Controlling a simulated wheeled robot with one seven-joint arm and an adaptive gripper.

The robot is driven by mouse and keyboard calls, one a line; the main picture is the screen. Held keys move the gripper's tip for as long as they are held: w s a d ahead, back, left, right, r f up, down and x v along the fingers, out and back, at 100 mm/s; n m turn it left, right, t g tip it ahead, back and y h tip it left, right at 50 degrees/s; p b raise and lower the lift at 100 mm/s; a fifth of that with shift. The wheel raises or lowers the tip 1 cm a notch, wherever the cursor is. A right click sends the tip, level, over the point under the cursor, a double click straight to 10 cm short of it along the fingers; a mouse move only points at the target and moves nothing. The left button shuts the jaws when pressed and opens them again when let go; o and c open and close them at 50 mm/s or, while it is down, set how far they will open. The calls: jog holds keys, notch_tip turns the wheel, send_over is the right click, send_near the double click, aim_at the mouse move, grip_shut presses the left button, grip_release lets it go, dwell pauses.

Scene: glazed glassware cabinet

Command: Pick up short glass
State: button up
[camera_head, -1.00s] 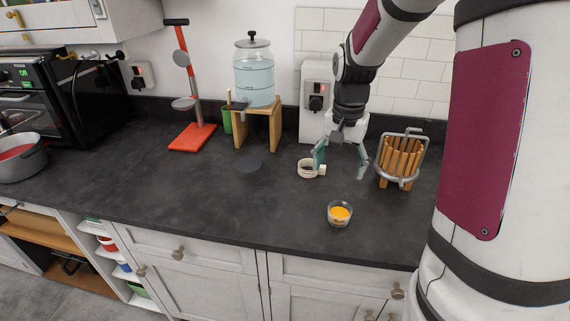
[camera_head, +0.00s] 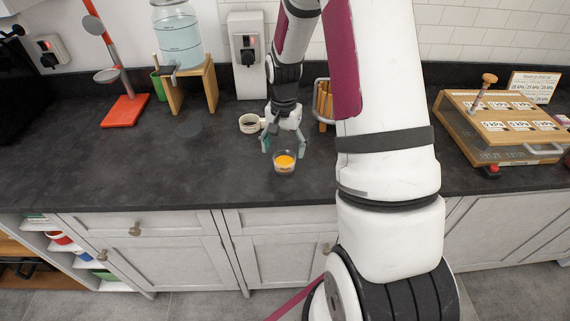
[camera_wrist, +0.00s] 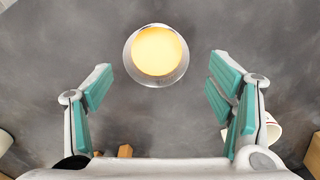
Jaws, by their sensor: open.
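The short glass (camera_head: 285,163) is a small clear tumbler with orange-yellow contents, upright on the dark countertop. In the wrist view the glass (camera_wrist: 156,55) is seen from above, ahead of and between the lines of the two fingers. My gripper (camera_head: 284,149) is low over the counter, just behind the glass, with its jaws apart and empty. In the wrist view my gripper's teal finger pads (camera_wrist: 162,85) stand wide on either side, wider than the glass. I cannot tell the exact height of the fingertips.
A white cup (camera_head: 250,124) lies or stands behind left of my gripper. A holder with brown sticks (camera_head: 323,103) is behind right, partly hidden by my arm. A water dispenser (camera_head: 179,40) on a wooden stand is at the back left. The counter left of the glass is clear.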

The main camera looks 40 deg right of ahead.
aim_at(285, 160)
jog(key=f, duration=0.1)
jog(key=s+f+p, duration=0.1)
jog(key=f, duration=0.1)
jog(key=shift+a+f, duration=0.15)
jog(key=shift+f, duration=0.05)
jog(key=shift+w+f, duration=0.15)
jog(key=shift+f, duration=0.5)
jog(key=shift+c, duration=0.2)
jog(key=c, duration=1.4)
